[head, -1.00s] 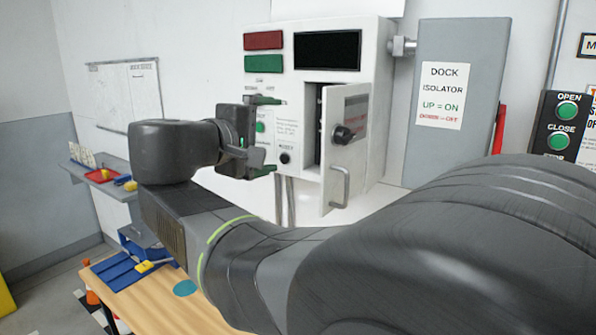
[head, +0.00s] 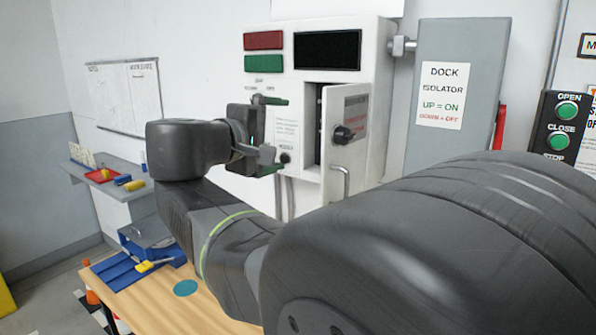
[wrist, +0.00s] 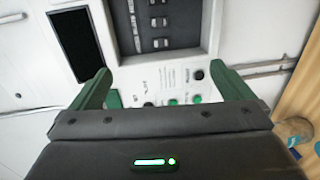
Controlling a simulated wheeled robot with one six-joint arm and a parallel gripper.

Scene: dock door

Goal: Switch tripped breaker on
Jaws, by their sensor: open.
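The white control cabinet (head: 385,100) is on the wall, its small compartment door (head: 345,130) standing open with a black knob (head: 343,134) and a bar handle. In the wrist view the open compartment shows several dark breaker switches (wrist: 157,22) in rows. I cannot tell which one is tripped. In the head view the door and cabinet front hide the breakers. My gripper (head: 284,135) is open and empty in front of the cabinet's lower left face. In the wrist view its green fingers (wrist: 160,72) are spread apart, below the breaker compartment, over the labelled panel with buttons.
A dark display (head: 327,50) and red and green plates are above the compartment. A grey dock isolator box (head: 455,90) is on the right, with open/close buttons (head: 562,125) beyond. A wooden table (head: 140,290) and a grey shelf (head: 110,180) are at left.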

